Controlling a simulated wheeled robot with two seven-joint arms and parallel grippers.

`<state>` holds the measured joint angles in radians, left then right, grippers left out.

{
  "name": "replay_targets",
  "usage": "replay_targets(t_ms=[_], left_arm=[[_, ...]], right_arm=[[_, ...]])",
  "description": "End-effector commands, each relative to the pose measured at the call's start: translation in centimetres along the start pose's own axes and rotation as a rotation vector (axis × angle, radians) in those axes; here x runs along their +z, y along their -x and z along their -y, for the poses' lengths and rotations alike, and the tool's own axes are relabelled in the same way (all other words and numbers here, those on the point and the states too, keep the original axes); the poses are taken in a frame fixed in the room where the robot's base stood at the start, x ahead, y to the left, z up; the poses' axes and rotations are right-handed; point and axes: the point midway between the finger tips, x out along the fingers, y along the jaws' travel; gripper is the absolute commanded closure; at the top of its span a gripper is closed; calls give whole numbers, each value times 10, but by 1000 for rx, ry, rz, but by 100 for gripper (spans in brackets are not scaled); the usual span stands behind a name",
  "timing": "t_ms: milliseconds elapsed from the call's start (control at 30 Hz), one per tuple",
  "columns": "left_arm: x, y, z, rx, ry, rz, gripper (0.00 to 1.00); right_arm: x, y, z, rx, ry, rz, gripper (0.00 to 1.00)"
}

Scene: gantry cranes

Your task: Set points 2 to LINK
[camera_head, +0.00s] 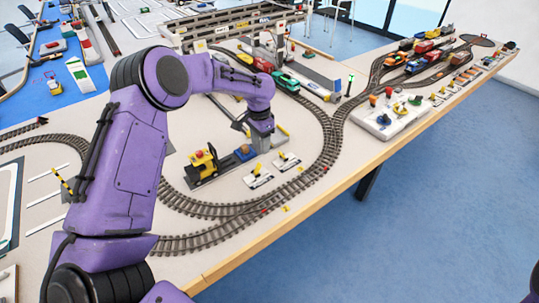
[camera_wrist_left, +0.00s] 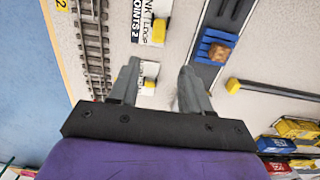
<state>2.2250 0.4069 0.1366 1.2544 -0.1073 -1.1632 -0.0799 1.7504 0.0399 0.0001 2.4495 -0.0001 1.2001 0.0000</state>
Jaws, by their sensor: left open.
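The points 2 plate (camera_wrist_left: 145,28) is a white lever plate at the top of the left wrist view, partly cut off. Its lettering reads "POINTS 2", with "LOOP" and part of "LINK". Its yellow lever knob (camera_wrist_left: 159,30) appears beside the "LOOP" end. In the head view this looks like the left plate (camera_head: 258,178) of two beside the curved track. My left gripper (camera_wrist_left: 160,70) is open and empty; in the head view it (camera_head: 262,143) hangs behind the plates. A second plate with a yellow knob (camera_wrist_left: 149,84) is partly behind one finger. My right gripper is out of view.
A blue wagon (camera_head: 245,152) and a yellow-black locomotive (camera_head: 203,165) stand left of the gripper. Curved track (camera_head: 325,150) runs between the plates and the table's front edge. Red and blue model vehicles (camera_wrist_left: 291,135) show at lower right in the wrist view.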

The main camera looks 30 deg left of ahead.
Motion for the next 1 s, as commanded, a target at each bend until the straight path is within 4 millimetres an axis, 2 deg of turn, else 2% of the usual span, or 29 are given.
replay_targets(t_ms=[67,300,467,600,833,867,900,1000], left_arm=[[3,-8,-1,0,-1,2,52],[-1,-64,0,3,0,6,52],[-3,-94,1,3,-1,8,52],[-4,-104,1,2,-1,6,52],[-4,-106,1,2,-1,5,52],[-4,-106,1,2,-1,5,59],[-4,-106,1,2,-1,5,72],[-4,-106,1,2,-1,5,100]], right_arm=[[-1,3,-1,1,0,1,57],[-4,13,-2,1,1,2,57],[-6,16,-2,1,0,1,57],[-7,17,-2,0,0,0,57],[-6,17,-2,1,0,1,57],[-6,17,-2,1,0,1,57],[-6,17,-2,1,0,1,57],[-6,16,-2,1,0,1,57]])
